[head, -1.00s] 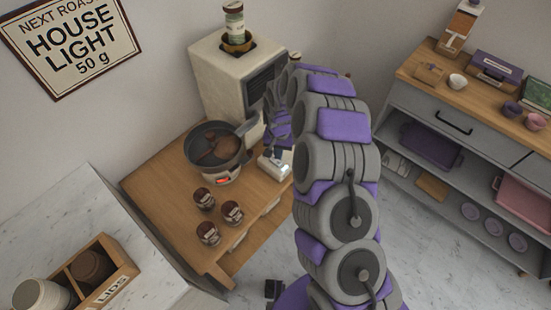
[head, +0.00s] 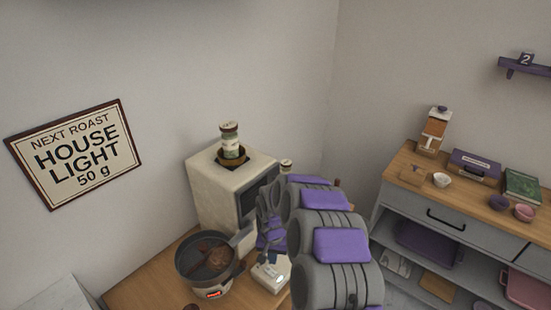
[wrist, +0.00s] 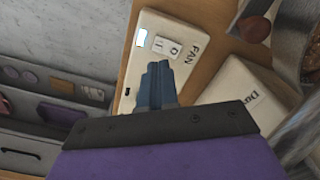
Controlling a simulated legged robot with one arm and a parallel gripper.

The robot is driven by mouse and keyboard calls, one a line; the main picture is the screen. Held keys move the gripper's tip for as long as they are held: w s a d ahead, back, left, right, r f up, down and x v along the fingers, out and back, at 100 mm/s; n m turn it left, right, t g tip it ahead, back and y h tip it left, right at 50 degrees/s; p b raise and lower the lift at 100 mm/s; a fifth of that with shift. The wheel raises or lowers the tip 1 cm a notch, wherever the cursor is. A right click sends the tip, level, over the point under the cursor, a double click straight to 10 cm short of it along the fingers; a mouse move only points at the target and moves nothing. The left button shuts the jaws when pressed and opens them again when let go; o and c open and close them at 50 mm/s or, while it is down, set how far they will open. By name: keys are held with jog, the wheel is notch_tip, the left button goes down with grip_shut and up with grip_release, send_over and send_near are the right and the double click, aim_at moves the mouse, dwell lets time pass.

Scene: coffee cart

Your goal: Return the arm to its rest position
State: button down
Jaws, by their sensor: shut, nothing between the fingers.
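My gripper (wrist: 157,85) shows in the wrist view with its dark fingers together and nothing between them. It is over or just in front of a white box marked FAN (wrist: 152,60), which has a small lit window and a switch. I cannot tell whether the fingertips touch it. In the head view my grey and purple arm reaches toward the wooden table, and the gripper end is largely hidden beside the white switch box (head: 270,274). The arm is bent and extended forward.
A dark pan with brown contents (head: 207,262) sits on a heater with a red display (head: 212,294). A cream machine (head: 215,190) with a jar on top stands behind. At right is a grey sideboard (head: 440,215) with boxes and cups. A sign (head: 75,152) hangs on the wall.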

jog(key=s+d+r+n, duration=0.1)
jog(key=s+d+r, duration=0.3)
jog(key=s+r, duration=0.5)
jog(key=s+d+r+n, duration=0.1)
jog(key=s+d+r, duration=0.3)
jog(key=s+r, duration=0.5)
jog(key=s+d+r, duration=0.2)
jog(key=s, duration=0.5)
jog(key=s+d+r+g, duration=0.1)
jog(key=s+d+r, duration=0.2)
jog(key=s, duration=0.4)
jog(key=s+d+r, duration=0.3)
jog(key=s, duration=0.5)
jog(key=shift+d+g, duration=0.15)
jog(key=shift+g, duration=0.25)
jog(key=shift+w+r, duration=0.1)
